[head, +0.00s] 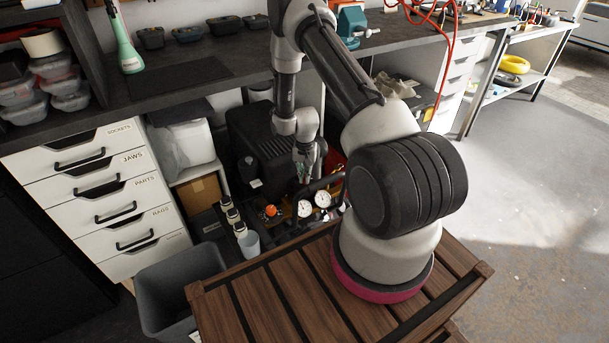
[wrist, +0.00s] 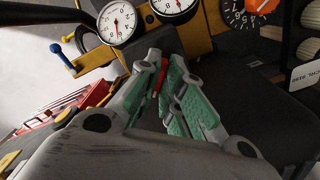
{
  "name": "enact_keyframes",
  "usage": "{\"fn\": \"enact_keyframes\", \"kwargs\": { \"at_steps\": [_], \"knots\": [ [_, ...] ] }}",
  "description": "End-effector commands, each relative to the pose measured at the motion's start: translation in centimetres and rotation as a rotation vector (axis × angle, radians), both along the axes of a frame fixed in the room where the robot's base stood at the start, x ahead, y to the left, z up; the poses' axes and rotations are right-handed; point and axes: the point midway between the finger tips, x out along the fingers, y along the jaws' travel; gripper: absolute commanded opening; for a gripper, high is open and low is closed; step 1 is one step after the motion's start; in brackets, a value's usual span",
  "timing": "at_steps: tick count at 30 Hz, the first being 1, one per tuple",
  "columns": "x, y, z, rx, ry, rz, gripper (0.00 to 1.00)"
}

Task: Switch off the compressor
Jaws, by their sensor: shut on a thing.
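The compressor (head: 262,140) is a black unit below the bench in the head view, with two white dial gauges (head: 304,208) and an orange knob (head: 271,210) at its front. In the wrist view the gauges (wrist: 117,22) and the orange knob (wrist: 262,5), set on a dark dial, show at the top edge. My gripper (head: 304,178) points down at the compressor's front. In the wrist view its green-padded fingers (wrist: 163,72) are close together around a thin red piece (wrist: 161,76), mostly hidden between them. I cannot tell whether that piece is the switch.
A grey bin (head: 177,290) is on the floor at left, beside the white drawers (head: 115,185). The dark benchtop (head: 240,55) lies above and behind the gripper. Open floor is at right.

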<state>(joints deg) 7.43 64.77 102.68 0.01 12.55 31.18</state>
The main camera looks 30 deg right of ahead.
Motion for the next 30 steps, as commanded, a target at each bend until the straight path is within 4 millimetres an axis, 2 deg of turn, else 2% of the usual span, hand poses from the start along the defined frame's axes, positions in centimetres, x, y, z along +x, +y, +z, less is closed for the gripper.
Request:
{"fn": "enact_keyframes", "kwargs": {
  "at_steps": [15, 21, 30],
  "knots": [
    [-0.01, -0.22, 0.07, -0.001, -0.002, 0.467, 0.00],
    [0.00, -0.28, 0.07, -0.001, -0.002, 0.597, 0.00],
    [-0.01, -0.33, 0.07, -0.001, -0.002, 0.703, 0.00]
  ]
}}
